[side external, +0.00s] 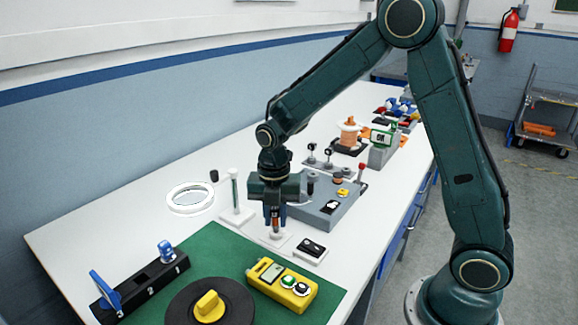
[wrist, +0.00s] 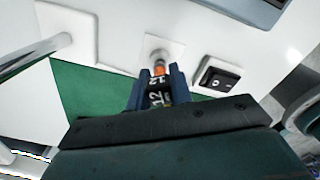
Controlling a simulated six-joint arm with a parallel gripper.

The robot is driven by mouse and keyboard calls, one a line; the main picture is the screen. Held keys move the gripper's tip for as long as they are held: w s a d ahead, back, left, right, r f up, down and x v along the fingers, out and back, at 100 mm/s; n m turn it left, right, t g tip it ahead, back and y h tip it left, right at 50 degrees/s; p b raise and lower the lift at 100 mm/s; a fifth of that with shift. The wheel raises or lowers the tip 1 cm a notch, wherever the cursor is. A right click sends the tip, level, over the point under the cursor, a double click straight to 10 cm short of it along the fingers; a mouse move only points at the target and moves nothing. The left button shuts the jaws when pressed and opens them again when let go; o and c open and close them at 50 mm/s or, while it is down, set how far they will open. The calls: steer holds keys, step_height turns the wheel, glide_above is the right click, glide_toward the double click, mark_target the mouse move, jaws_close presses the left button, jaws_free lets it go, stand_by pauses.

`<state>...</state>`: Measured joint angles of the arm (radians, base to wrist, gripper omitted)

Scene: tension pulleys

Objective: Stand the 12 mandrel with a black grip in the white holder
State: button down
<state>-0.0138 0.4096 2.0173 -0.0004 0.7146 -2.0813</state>
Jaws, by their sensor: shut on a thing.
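My gripper (side external: 274,212) points straight down and is shut on the mandrel. In the wrist view its blue fingers (wrist: 158,88) clasp the black grip (wrist: 157,98), which carries a white 12. The mandrel's orange shaft (side external: 275,222) hangs upright below the fingers. The white holder (side external: 264,238) is a small white square base on the table, directly under the gripper. In the wrist view the orange end meets the holder's round white socket (wrist: 154,44). I cannot tell how deep it sits in it. The fingers hide part of the grip.
A black switch on a white block (side external: 311,248) is close on the right. A grey fixture (side external: 325,212) stands behind. A yellow meter (side external: 290,285) and black disc (side external: 232,308) lie on the green mat (side external: 205,250) in front.

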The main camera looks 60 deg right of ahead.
steer(key=shift+f, duration=0.65)
stand_by(0.6)
steer(key=c, duration=0.9)
jaws_free()
steer(key=shift+o, duration=0.2)
steer(key=shift+r, duration=0.2)
steer(key=shift+r, duration=3.8)
steer(key=shift+r, duration=0.1)
